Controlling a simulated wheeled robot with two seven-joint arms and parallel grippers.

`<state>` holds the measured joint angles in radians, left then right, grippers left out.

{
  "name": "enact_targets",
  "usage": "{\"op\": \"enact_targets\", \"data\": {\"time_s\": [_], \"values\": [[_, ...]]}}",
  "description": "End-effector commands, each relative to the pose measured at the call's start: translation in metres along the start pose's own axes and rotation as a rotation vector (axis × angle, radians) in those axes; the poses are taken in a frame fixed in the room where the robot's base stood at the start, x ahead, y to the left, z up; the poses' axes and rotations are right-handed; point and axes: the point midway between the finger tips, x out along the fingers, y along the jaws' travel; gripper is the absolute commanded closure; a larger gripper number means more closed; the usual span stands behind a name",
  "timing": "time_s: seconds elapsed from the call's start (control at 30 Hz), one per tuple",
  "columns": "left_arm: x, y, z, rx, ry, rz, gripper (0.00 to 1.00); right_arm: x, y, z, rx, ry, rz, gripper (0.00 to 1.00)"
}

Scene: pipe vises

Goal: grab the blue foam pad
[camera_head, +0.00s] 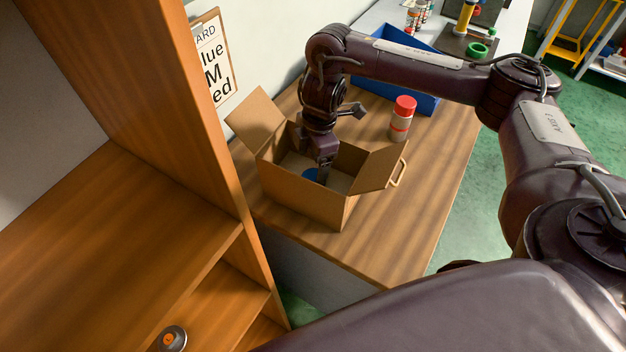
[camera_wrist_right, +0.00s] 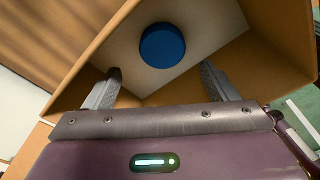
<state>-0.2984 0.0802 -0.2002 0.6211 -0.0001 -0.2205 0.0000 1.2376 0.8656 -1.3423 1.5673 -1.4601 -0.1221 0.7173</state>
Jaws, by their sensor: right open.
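The blue foam pad (camera_head: 311,174) is a round disc lying on the pale bottom of an open cardboard box (camera_head: 300,197). It shows whole in the right wrist view (camera_wrist_right: 162,45), beyond the fingertips. My right gripper (camera_head: 324,172) points down into the box, and its fingers hide part of the pad in the head view. In the right wrist view its two fingers (camera_wrist_right: 160,80) are spread apart with nothing between them. The pad is apart from both fingers. My left gripper is not in view.
The box stands on a wooden table (camera_head: 430,190) with its flaps spread. A grey container with a red lid (camera_head: 403,106) and a blue bin (camera_head: 425,101) stand behind it. A wooden shelf (camera_head: 120,220) rises close on the left. The table's right side is clear.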

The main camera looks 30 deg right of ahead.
Motion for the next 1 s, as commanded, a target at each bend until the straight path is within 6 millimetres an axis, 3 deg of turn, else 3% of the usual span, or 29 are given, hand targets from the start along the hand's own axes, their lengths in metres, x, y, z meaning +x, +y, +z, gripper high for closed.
{"op": "enact_targets", "data": {"time_s": [0.4, 0.7, 1.0], "values": [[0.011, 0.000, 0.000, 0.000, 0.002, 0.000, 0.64, 0.049, -0.004, 0.009, 0.002, 0.001, -0.002, 0.20], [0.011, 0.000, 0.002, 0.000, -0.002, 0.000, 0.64, 0.051, -0.003, 0.010, 0.000, -0.001, 0.001, 0.22], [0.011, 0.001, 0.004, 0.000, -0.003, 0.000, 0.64, 0.050, -0.003, 0.010, 0.001, -0.001, 0.001, 0.61]]}}
